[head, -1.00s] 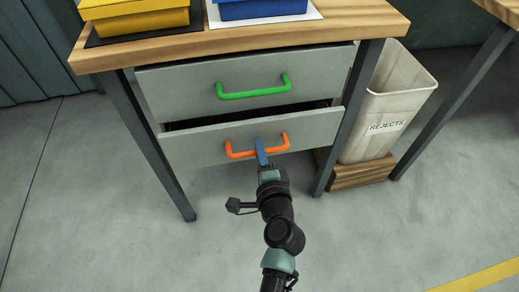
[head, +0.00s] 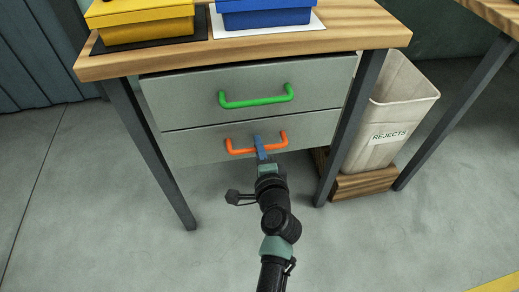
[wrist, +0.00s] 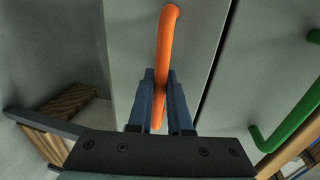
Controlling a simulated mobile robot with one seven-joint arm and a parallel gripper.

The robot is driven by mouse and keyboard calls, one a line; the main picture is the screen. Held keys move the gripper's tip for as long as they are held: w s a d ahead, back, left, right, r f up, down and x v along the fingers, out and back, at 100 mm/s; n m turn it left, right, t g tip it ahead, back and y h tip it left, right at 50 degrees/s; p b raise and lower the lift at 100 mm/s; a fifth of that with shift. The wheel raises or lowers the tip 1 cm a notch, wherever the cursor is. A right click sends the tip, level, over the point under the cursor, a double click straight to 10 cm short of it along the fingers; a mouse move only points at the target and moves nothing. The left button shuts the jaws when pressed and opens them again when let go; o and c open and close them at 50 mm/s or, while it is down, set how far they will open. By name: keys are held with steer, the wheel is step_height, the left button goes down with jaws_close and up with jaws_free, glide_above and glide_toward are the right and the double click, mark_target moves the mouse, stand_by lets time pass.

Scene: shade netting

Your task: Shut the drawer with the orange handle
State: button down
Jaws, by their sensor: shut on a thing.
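The lower drawer (head: 200,149) is grey and has an orange handle (head: 238,151). Its front is now about level with the upper drawer front, with only a thin seam between them. My gripper (head: 261,150) is shut on the middle of the orange handle. In the wrist view the two blue fingers (wrist: 160,100) lie on either side of the orange handle (wrist: 167,45).
The upper drawer (head: 190,95) with a green handle (head: 256,102) is above and looks closed. A yellow box (head: 145,28) and a blue box (head: 265,16) stand on the wooden tabletop (head: 350,38). A bin marked REJECTS (head: 385,115) stands right of the table leg.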

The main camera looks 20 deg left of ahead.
steer(key=c, duration=0.9)
jaws_free()
steer(key=shift+w+a, duration=0.1)
steer(key=shift+w, duration=0.05)
steer(key=shift+o, duration=0.2)
steer(key=shift+r, duration=0.1)
steer(key=p+v, duration=0.2)
steer(key=v, duration=1.1)
steer(key=shift+p, duration=0.4)
